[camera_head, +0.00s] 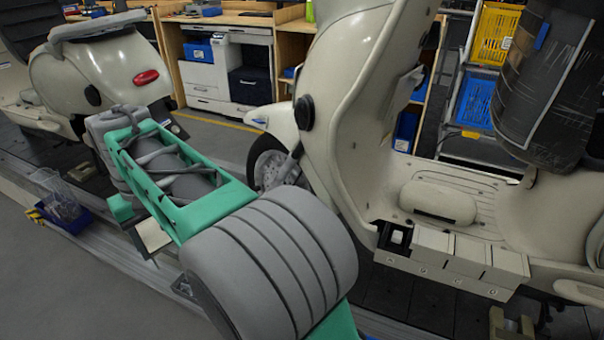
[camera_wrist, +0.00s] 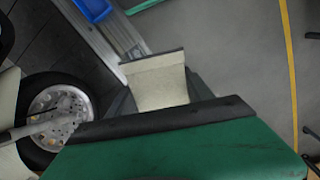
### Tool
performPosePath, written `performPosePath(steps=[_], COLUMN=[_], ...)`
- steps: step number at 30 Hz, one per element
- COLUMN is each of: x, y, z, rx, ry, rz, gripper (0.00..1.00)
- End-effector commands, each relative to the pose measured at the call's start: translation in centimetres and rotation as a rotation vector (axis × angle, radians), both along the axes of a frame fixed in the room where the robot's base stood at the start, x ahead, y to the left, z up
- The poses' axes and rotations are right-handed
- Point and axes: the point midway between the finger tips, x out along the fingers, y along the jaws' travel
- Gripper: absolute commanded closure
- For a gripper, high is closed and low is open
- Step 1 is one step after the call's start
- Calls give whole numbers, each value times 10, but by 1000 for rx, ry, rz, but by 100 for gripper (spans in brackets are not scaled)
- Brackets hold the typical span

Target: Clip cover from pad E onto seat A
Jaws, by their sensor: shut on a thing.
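My gripper (camera_wrist: 160,92) is shut on a cream cover (camera_wrist: 158,80), which sticks out between its dark fingers in the wrist view. In the head view the cover (camera_head: 152,236) shows as a pale plate beside my green forearm, left of the scooter. My gripper is mostly hidden there. A row of cream boxes (camera_head: 460,255) stands along the edge of the scooter's footboard, at right. Its left-end seat (camera_head: 396,237) is uncovered, with a dark inside; the others look closed. The seat letters are too small to read. I cannot make out pad E.
The cream scooter body (camera_head: 345,90) and front wheel (camera_head: 272,165) stand between the cover and the boxes. The wheel (camera_wrist: 55,115) is close at left in the wrist view. A blue bin (camera_head: 68,222) lies at left. Grey floor is clear at lower left.

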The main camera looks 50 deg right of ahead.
Motion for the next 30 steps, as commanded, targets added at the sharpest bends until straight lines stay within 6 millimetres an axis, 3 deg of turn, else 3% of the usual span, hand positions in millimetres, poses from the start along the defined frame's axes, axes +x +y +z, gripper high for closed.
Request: performPosePath(steps=[1,5,8,12,15,20,24,30], x=[-4,-21,-47,-103,-150,-221,-273,-314], y=[-24,-92,-148,-224,-265,-309,-340,-379], z=[15,27,36,49,55,62,61,43], rx=[0,0,0,1,1,1,1,-1], ry=[2,4,3,2,3,3,4,5], rz=[-65,-248,-413,-660,-823,-1081,-1417,-2005], gripper=[83,83,83,83,83,83,83,83])
